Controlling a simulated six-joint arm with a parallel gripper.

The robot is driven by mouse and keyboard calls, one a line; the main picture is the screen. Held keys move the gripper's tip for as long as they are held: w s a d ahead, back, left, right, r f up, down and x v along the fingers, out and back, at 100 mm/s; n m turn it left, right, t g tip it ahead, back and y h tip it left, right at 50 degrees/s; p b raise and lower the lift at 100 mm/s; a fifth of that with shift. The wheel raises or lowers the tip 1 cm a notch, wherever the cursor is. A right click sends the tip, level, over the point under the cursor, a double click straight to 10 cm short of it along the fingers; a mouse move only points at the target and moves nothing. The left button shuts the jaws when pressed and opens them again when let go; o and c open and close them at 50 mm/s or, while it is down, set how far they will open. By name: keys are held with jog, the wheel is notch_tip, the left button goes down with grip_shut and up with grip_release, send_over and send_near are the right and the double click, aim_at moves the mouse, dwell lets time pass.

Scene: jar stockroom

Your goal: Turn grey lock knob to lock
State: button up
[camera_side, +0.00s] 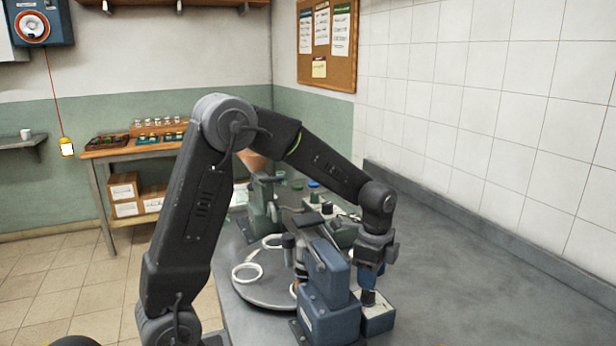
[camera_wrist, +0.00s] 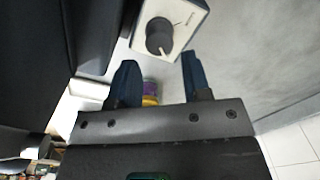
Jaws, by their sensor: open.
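The dark grey lock knob (camera_wrist: 159,36) shows in the wrist view on the light top face of a small box (camera_wrist: 187,14). A pale pointer line on the knob points toward the lower right of that picture. My gripper (camera_wrist: 159,60) is open, its two blue fingers apart, with the knob just beyond the fingertips and nothing held. In the side view my gripper (camera_side: 369,280) points down over the small blue-grey box (camera_side: 378,320), with the knob (camera_side: 367,298) close under the fingers. I cannot tell whether they touch it.
A blue-grey machine (camera_side: 329,292) stands close left of the knob box. A round grey turntable (camera_side: 265,292) with white rings lies further left. Green and dark devices (camera_side: 263,207) stand behind. The bench (camera_side: 480,270) is clear to the right, up to the tiled wall.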

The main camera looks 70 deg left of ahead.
notch_tip(320, 180, up, 8)
jog(key=s+d+r+n+t, duration=0.2)
jog(key=s+d+n+t, duration=0.15)
jog(key=s+n, duration=0.45)
jog(key=s+d+r+n+t, duration=0.2)
jog(key=s+d+n, duration=0.15)
jog(key=s, duration=0.75)
jog(key=w+a+r+n+g, duration=0.1)
jog(key=w+a+r, duration=0.1)
jog(key=a, duration=0.3)
jog(key=w+a+r+n+g, duration=0.2)
jog(key=w+a+r, duration=0.1)
jog(key=a, duration=0.3)
jog(key=w+a+r+n+g, duration=0.2)
jog(key=w+a, duration=0.1)
jog(key=a, duration=0.2)
jog(key=shift+w+a+r, duration=0.2)
jog(key=shift+w, duration=0.2)
jog(key=shift+w+a+r+n+g, duration=0.15)
jog(key=shift+a+n+g, duration=0.15)
jog(key=shift+a, duration=0.5)
jog(key=shift+d, duration=0.15)
